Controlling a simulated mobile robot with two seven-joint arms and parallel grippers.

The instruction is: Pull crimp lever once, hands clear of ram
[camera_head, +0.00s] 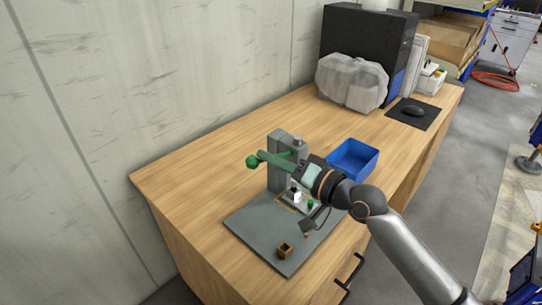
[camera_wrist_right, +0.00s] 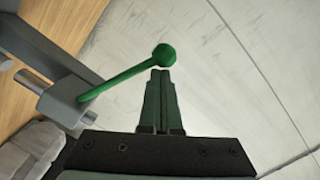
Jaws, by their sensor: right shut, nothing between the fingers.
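The grey crimp press (camera_head: 277,178) stands on a dark grey plate (camera_head: 252,222) on the wooden bench. Its green lever ends in a round knob (camera_head: 252,162). In the right wrist view the knob (camera_wrist_right: 164,55) is just beyond my fingertips, and the lever rod (camera_wrist_right: 122,78) slants down left to the press head. My right gripper (camera_head: 262,156) is shut and empty, its fingers pointing at the knob; I cannot tell whether they touch it. A small white piece (camera_head: 296,197) sits low at the press, beneath my arm. The ram is partly hidden. My left gripper is not in view.
A small brown block with a hole (camera_head: 285,249) lies on the plate's front part. A blue bin (camera_head: 353,160) stands right of the press. A plastic-wrapped bundle (camera_head: 351,82), a black case (camera_head: 365,40) and a mouse (camera_head: 414,110) are farther back. The bench's left part is clear.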

